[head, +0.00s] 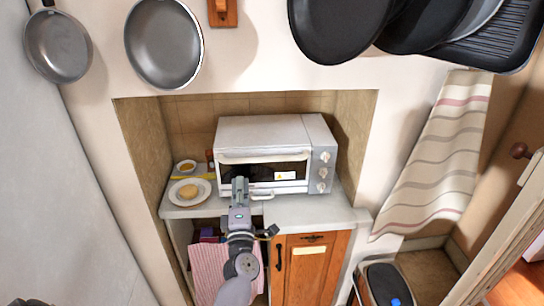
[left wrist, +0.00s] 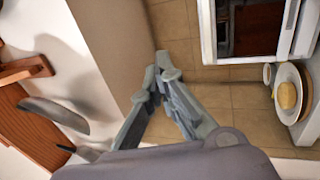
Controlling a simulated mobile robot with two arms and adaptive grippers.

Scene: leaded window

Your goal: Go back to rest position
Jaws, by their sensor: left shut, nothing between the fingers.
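My left gripper (head: 239,186) reaches up from the bottom of the head view and stands in front of the white toaster oven (head: 262,132). In the left wrist view the fingers of my left gripper (left wrist: 160,72) come together at their tips, with nothing between them. The oven sits on the counter in a tiled alcove; its door looks closed. In the left wrist view the oven (left wrist: 208,30) is at the upper right, apart from the fingertips. My right gripper is not in view.
A plate (head: 203,195) with a yellow round item and a small bowl (head: 186,166) stand left of the oven. Below the counter are a wooden cabinet door (head: 312,272) and a striped pink cloth (head: 207,270). Several pans hang above. A striped towel (head: 440,150) hangs at right.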

